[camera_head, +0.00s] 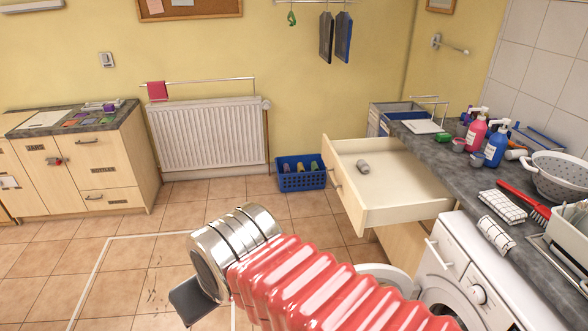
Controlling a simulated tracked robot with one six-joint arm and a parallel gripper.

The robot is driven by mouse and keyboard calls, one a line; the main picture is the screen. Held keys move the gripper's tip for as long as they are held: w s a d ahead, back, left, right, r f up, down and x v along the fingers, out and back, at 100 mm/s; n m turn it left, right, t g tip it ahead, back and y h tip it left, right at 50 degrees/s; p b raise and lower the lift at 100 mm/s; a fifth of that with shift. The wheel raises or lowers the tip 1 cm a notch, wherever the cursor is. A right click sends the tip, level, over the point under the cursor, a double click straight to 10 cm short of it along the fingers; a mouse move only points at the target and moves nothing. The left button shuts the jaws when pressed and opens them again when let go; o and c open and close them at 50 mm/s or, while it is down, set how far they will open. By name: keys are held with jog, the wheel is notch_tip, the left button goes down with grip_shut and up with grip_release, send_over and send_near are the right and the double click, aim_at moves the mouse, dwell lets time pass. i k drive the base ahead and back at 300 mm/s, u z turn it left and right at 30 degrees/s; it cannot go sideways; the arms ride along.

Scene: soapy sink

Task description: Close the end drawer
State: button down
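The end drawer (410,213) is pulled far out from the far end of the right-hand counter, over the floor. It is pale wood, with its front panel (347,204) facing left and a handle (334,179) on that panel. A small grey cylinder (362,167) lies inside it. My arm, in red ribbed covering with a metal collar, reaches in from the bottom. My gripper (196,298) shows only as a dark plate below the collar, left of the drawer and apart from it. Its fingers are mostly hidden, so I cannot tell their opening.
A blue basket (300,174) with bottles stands on the floor behind the drawer. A washing machine (455,275) stands nearer, under the counter (460,178) holding soap bottles and a colander (560,175). A wooden cabinet (95,165) is at left.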

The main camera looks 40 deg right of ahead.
aim_at(398, 189)
jog(key=z, duration=0.15)
jog(key=i, duration=1.4)
jog(key=z, duration=0.6)
